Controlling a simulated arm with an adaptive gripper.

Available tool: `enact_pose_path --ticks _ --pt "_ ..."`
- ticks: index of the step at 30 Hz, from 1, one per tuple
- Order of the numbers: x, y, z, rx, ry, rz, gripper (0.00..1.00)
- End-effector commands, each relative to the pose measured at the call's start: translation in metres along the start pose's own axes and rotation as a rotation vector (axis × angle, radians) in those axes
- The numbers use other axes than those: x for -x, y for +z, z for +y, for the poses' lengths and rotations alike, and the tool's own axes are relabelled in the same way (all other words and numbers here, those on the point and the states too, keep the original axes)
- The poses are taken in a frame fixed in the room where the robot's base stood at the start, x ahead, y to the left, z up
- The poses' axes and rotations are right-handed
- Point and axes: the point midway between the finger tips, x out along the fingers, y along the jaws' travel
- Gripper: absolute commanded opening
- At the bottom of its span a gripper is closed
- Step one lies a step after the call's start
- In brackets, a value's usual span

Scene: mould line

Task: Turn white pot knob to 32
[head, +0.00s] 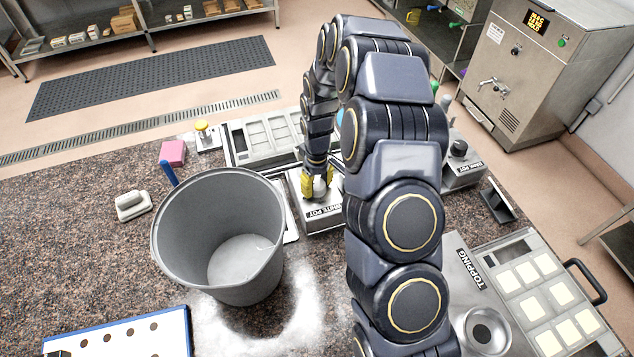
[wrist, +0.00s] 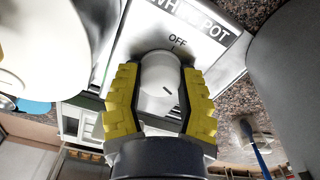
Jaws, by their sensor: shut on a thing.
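The white pot control box (head: 322,215) stands on the granite counter at the middle of the head view, its label facing the camera. In the wrist view the box face (wrist: 205,28) shows the words "WHITE POT" and an OFF mark above the knob. In the head view the gripper (head: 317,185) is on the box, partly hiding the knob. No number scale is readable.
A large grey bucket (head: 165,235) stands left of the box. A white mould tray (head: 262,135) lies behind it. Another control box (head: 462,172) and the topping tray (head: 490,262) are to the right. White powder (head: 215,322) lies on the counter in front.

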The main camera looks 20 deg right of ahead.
Motion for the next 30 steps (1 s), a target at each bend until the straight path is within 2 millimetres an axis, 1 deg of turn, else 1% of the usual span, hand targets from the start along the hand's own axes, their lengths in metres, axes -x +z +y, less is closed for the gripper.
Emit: enact_pose_path --ticks 6,15,21,30 --pt "-0.0019 0.0019 -0.0001 -0.190 -0.001 -0.006 0.05" --pt "-0.0019 0.0017 -0.0005 -0.375 -0.001 -0.006 0.05" --pt "-0.0019 0.0018 -0.0005 -0.439 -0.001 -0.006 0.05" --pt "-0.0019 0.0019 -0.0006 -0.465 -0.001 -0.006 0.05"
